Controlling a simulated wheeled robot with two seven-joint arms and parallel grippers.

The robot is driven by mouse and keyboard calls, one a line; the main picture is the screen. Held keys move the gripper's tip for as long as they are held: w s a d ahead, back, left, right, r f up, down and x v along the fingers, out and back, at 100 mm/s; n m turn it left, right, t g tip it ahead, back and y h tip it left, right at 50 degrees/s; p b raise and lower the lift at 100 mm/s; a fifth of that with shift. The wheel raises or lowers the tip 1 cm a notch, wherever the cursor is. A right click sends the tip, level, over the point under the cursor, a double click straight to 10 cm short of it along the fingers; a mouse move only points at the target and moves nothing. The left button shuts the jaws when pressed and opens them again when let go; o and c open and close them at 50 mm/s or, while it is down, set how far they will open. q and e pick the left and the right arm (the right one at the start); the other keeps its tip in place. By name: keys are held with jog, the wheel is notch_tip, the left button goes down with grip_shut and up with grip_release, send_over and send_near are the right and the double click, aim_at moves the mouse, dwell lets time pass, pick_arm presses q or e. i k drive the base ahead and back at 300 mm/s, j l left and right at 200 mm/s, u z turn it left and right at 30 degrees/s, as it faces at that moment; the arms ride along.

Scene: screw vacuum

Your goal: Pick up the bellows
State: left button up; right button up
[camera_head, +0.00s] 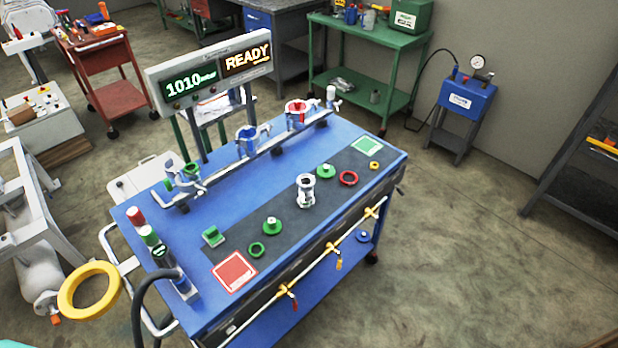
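What looks like the bellows (306,190), a small silver-white piece with wider ends, stands upright on the dark mat (283,218) along the front of the blue cart top. Its fine ribbing is too small to tell. It stands apart from the green flanged pieces, one behind it to the right (326,171) and one in front to the left (272,226). Neither of my grippers shows in the head view, and nothing is touching the bellows.
A red ring (348,178), a green ring (256,250) and a small green block (213,237) lie nearby. A rail with clamp fittings (248,140) and a display reading READY (246,59) stand behind. A yellow ring (89,290) is at the left.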

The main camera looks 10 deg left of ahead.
aim_at(306, 182)
jog(key=l+u, duration=0.15)
jog(key=u, duration=0.35)
jog(key=i+l+u, duration=0.2)
jog(key=l, duration=0.25)
jog(key=i+l+u, duration=0.2)
jog(key=l, duration=0.3)
jog(key=l+u, duration=0.15)
jog(key=l, duration=0.3)
jog(key=l+u, duration=0.2)
jog(key=l, duration=0.35)
